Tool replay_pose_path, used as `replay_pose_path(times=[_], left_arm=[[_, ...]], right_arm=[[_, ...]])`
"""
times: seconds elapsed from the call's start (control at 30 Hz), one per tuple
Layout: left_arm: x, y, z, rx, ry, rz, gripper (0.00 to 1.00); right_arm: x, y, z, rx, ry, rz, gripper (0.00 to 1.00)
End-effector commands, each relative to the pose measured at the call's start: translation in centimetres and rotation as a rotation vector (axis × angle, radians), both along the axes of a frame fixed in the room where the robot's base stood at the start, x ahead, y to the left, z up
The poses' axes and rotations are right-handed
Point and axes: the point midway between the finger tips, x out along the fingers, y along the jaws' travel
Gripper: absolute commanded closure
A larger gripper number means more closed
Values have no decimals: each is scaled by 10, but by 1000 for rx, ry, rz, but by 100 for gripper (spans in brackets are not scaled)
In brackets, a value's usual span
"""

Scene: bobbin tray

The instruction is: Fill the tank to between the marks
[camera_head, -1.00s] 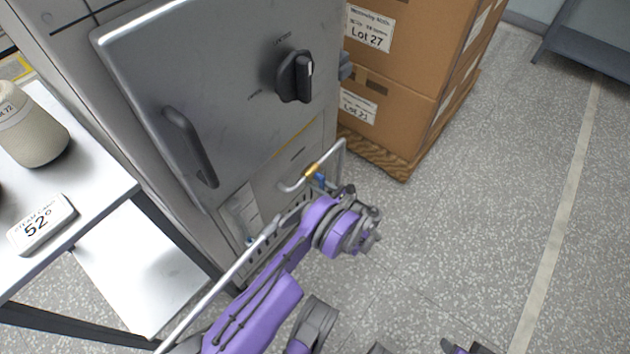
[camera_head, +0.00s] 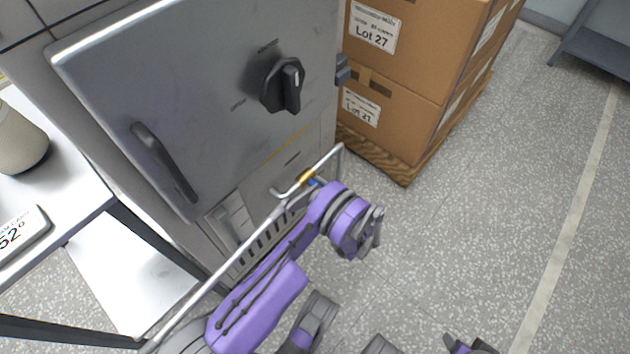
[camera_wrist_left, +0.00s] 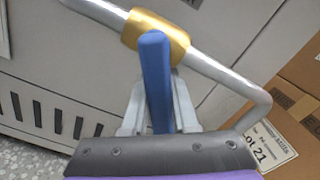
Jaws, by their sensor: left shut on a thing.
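A grey metal pipe with a brass valve body (camera_head: 306,177) stands out low on the grey cabinet (camera_head: 200,90). The valve has a blue lever (camera_head: 313,183); both show large in the left wrist view, the brass body (camera_wrist_left: 156,32) above the lever (camera_wrist_left: 155,80). My left gripper (camera_wrist_left: 156,105) is shut on the blue lever, its pale fingers on either side. In the head view my purple arm and wrist hide most of that gripper. A pale recessed panel (camera_head: 232,215) sits left of the pipe; no level or marks can be read.
A black knob (camera_head: 284,84) and a bar handle (camera_head: 165,163) are on the cabinet door. Stacked cartons (camera_head: 400,110) on a wooden pallet (camera_head: 390,165) stand right of it. A table (camera_head: 75,185) with a sign is at left.

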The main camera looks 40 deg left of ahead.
Motion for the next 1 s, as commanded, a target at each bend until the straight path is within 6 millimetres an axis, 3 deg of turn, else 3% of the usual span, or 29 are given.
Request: replay_pose_path(times=[0.53, 0.57, 0.7, 1.0], left_arm=[[0, 0, 0, -4, -32, -2, 100], [0, 0, 0, -4, -32, -1, 69], [0, 0, 1, -4, -31, -1, 44], [-1, -1, 1, -3, -31, -1, 43]], right_arm=[[0, 0, 0, 0, 0, 0, 50], [0, 0, 0, 0, 0, 0, 50], [0, 0, 0, 0, 0, 0, 50], [0, 0, 0, 0, 0, 0, 50]])
